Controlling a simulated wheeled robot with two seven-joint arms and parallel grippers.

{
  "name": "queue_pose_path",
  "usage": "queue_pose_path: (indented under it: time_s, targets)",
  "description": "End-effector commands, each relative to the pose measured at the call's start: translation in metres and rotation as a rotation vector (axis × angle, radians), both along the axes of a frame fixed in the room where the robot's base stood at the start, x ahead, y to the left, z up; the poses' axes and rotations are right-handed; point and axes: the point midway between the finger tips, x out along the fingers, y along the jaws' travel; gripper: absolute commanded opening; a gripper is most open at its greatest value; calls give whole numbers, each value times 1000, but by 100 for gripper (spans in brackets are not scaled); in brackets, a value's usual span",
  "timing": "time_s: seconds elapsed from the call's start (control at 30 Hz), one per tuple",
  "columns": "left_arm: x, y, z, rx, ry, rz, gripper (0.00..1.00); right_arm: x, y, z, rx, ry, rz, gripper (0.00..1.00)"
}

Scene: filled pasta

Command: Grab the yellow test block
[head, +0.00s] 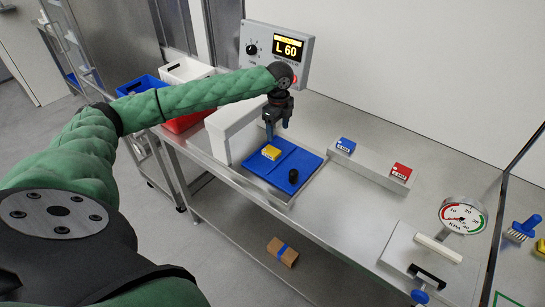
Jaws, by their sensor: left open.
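The yellow test block (271,152) lies on a blue mat (283,180) on the steel table. My left gripper (273,133) is open, pointing down, with its fingertips just above the block or at its far edge. I cannot tell whether the fingers touch it. Nothing shows between the fingers. My right gripper is not in view.
A white box (233,130) is close left. A panel reading L 60 (278,50) stands behind. A round gauge (463,215) is further right.

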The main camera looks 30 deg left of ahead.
Motion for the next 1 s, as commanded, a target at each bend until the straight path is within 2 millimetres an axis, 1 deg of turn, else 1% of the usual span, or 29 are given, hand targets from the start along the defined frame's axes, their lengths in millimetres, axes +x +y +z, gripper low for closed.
queue_pose_path:
  time_s: [0.03, 0.1, 0.23, 0.33, 0.43, 0.6, 0.77, 0.93, 1.0]
  targets:
    - [0, 0, -12, 0, 0, 0, 67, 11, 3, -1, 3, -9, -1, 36]
    - [0, 0, -20, 0, 0, 0, 67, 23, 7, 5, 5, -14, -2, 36]
    - [0, 0, -29, 0, 0, 0, 67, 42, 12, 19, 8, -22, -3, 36]
    - [0, 0, -32, 0, 0, 0, 67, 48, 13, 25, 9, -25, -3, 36]
    - [0, 0, -37, -1, 1, 0, 67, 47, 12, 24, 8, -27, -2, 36]
    - [0, 0, -51, 0, 1, 0, 67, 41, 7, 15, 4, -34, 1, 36]
    - [-1, 0, -59, 0, 1, 0, 67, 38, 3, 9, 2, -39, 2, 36]
    - [-2, -2, -70, 0, 3, -1, 67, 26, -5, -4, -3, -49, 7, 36]
    - [-2, -2, -77, 0, 1, 0, 67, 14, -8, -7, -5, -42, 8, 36]
